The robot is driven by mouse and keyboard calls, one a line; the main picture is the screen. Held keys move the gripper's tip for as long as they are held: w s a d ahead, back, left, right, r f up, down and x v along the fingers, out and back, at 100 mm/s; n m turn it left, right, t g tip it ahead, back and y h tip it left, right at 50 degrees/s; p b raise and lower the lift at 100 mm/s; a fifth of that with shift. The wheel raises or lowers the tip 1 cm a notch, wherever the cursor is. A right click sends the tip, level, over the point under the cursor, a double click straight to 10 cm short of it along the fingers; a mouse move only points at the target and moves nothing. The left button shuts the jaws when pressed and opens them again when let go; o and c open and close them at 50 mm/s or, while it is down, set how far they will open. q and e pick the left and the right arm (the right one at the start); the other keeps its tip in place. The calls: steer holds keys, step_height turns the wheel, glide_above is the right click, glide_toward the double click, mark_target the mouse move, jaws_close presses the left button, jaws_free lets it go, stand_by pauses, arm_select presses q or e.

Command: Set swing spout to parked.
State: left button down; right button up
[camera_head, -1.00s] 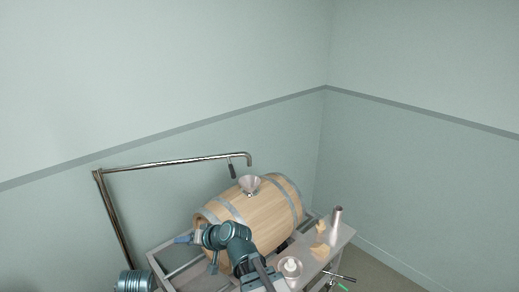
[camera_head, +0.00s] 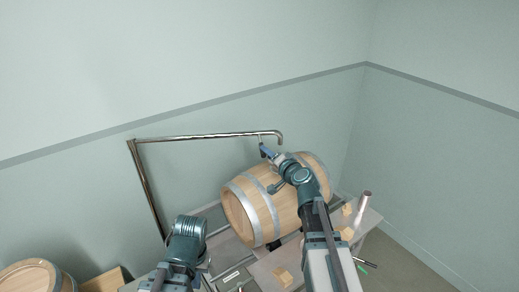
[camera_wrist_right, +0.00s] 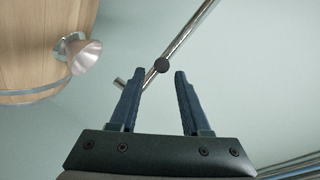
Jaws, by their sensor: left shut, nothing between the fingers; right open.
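The swing spout (camera_head: 205,136) is a thin steel pipe running right from an upright post at the left, with a downturned tip over the barrel's far side. A dark handle (camera_head: 262,148) hangs from it near the tip. My right gripper (camera_head: 266,154) is at this handle. In the right wrist view the spout pipe runs diagonally, and the handle's round dark end (camera_wrist_right: 161,65) appears between the fingertips of the open right gripper (camera_wrist_right: 159,75); neither finger visibly presses on it. My left arm is low at the left; its gripper is shut, its fingers hard to make out.
A wooden barrel (camera_head: 248,208) lies on a steel stand below the spout. A metal funnel (camera_wrist_right: 82,53) sits on it, mostly hidden by my right arm in the head view. A metal cup (camera_head: 363,202) and wooden blocks stand right. Another barrel (camera_head: 36,277) is lower left.

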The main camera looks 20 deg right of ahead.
steer(key=b+x, duration=0.1)
steer(key=x, duration=0.7)
steer(key=shift+w, duration=0.15)
steer(key=shift+a+f, duration=0.1)
jaws_close()
stand_by(1.1)
